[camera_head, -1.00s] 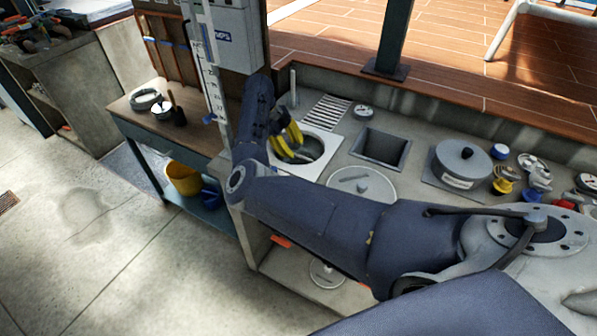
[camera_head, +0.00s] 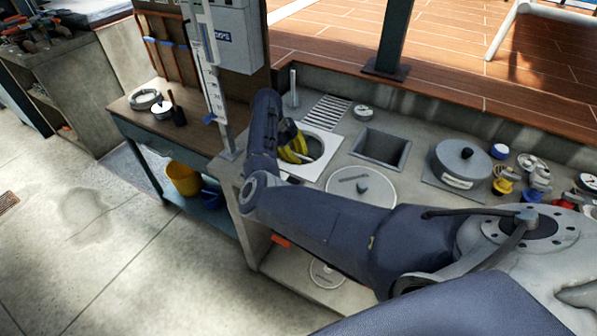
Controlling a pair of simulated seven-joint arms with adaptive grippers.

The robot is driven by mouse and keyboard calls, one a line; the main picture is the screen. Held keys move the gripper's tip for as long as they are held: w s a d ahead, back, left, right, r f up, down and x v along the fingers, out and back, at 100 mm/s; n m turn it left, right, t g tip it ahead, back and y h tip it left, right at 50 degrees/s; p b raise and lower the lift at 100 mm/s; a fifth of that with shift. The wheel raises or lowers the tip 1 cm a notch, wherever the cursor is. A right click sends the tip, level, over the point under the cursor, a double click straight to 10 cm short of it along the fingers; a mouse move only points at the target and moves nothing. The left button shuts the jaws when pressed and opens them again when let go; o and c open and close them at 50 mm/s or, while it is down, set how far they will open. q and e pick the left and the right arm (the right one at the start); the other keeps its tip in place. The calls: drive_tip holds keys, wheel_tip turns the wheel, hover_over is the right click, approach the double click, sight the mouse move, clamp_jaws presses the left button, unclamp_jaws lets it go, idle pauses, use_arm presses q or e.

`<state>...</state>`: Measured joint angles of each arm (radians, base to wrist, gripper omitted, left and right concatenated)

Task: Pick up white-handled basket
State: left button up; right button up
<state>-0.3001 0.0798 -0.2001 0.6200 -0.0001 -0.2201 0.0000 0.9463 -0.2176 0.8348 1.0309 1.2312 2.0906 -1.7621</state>
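My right gripper (camera_head: 294,151), with yellow and dark fingers, is at the left side of a round opening in a white square plate (camera_head: 331,141) on the grey counter. Its fingers point down at the opening, and my forearm partly covers them. I cannot tell whether they are open or shut. I cannot clearly make out a white-handled basket; the inside of the opening looks grey and is partly hidden by the gripper. My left gripper is not in view.
Small valves and fittings stand farther right. A white measuring post (camera_head: 208,75) rises at the left. A yellow bucket (camera_head: 183,178) sits low on a shelf.

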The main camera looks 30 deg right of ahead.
clamp_jaws()
idle(0.3)
drive_tip(key=shift+r, duration=0.1)
wheel_tip(320, 180, up, 20)
idle(0.9)
idle(0.5)
drive_tip(key=shift+r, duration=0.35)
